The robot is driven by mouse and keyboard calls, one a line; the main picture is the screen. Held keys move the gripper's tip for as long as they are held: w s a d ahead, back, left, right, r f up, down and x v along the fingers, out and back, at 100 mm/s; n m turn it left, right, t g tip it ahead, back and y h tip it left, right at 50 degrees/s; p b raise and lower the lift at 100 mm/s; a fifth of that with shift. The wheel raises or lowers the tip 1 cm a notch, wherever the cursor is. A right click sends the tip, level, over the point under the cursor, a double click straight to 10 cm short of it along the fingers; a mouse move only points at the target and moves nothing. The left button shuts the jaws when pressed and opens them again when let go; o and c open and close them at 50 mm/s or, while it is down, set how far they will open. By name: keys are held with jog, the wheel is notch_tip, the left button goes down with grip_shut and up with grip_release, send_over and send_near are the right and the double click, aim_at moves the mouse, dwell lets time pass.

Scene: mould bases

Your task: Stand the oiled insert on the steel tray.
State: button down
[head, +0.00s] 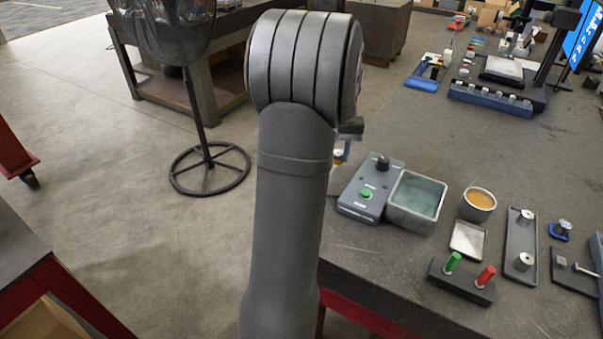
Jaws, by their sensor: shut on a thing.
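The steel tray (467,240) is a small, shallow, light square dish on the dark bench, and its inside looks empty. My arm fills the centre-left of the head view, and its bulky grey joint hides my gripper and anything in its jaws. A small dark grey piece shows at the joint's right edge, but no fingers can be made out. Two short metal cylinders (525,217) stand on a long dark plate (520,240) right of the steel tray. I cannot tell whether either is the oiled insert.
A bowl of amber liquid (480,199) stands just behind the steel tray. A square bath (417,200) and a control box (367,191) are to its left. A dark block (461,283) with green and red pegs is in front. The bench behind the bath is clear.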

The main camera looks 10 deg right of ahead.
jog(key=shift+m, duration=0.6)
jog(key=s+d+r, duration=0.1)
jog(key=d, duration=0.1)
jog(key=s+d+r, duration=0.1)
jog(key=d+r, duration=0.1)
jog(key=s+d+r, duration=0.1)
jog(key=s+d, duration=0.1)
jog(key=shift+d+r, duration=0.25)
jog(key=shift+r, duration=0.05)
jog(key=shift+m, duration=0.8)
jog(key=s+d, duration=0.2)
jog(key=s+d+r, duration=0.1)
jog(key=s+d, duration=0.2)
jog(key=shift+s+d+r, duration=0.1)
jog(key=shift+s, duration=0.2)
jog(key=s+d+f+m, duration=0.1)
jog(key=s+d+m, duration=0.2)
jog(key=s+d, duration=0.45)
jog(key=m, duration=0.4)
send_near(468, 241)
jog(key=shift+w+a, duration=0.1)
jog(key=shift+w, duration=0.4)
jog(key=shift+s+f, duration=0.15)
jog(key=shift+s, duration=0.3)
jog(key=shift+f, duration=2.95)
jog(key=c, duration=1.1)
grip_release()
